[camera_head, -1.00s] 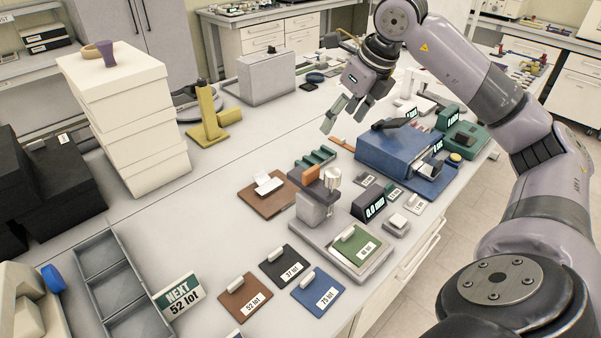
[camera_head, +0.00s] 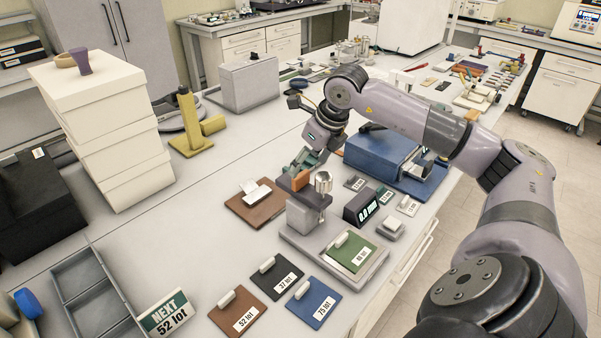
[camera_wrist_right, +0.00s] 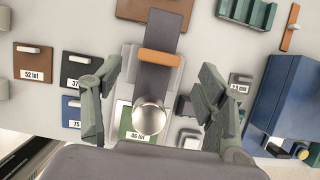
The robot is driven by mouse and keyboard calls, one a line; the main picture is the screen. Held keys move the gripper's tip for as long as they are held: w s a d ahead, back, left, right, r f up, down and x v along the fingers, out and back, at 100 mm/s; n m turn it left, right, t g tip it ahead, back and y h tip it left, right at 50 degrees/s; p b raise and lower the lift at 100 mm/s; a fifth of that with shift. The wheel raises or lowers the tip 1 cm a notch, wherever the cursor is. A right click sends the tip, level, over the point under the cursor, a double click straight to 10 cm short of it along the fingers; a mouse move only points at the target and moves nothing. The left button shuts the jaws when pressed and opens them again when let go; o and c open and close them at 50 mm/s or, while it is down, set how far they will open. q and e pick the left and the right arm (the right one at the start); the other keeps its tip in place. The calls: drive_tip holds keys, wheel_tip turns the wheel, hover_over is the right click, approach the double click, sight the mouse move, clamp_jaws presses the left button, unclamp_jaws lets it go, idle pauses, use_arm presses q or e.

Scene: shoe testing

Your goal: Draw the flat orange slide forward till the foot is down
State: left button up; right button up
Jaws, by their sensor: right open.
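The orange slide (camera_head: 300,180) is a flat bar across the dark top arm of a grey gauge (camera_head: 308,215). It also shows in the right wrist view (camera_wrist_right: 160,57), lying across the dark strip. A shiny round metal cylinder (camera_head: 322,181) stands on the arm near the slide. A green card marked 46 lot (camera_head: 352,253) lies on the gauge base. The foot under the arm is hidden. My right gripper (camera_head: 303,160) is open just behind and above the slide; in its wrist view the fingers (camera_wrist_right: 158,70) stand wide apart, one each side of the gauge arm, empty.
A dark readout (camera_head: 362,208) showing 0.0 stands right of the gauge. A blue machine (camera_head: 383,160) is behind it. A brown board (camera_head: 258,208) lies left. Brown, black and blue cards (camera_head: 313,303) lie in front.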

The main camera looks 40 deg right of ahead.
sight(302, 174)
drive_tip(key=p+x, duration=0.1)
drive_tip(key=x, duration=0.5)
drive_tip(key=shift+w+f, duration=0.1)
drive_tip(key=shift+f, duration=0.05)
clamp_jaws()
idle(0.8)
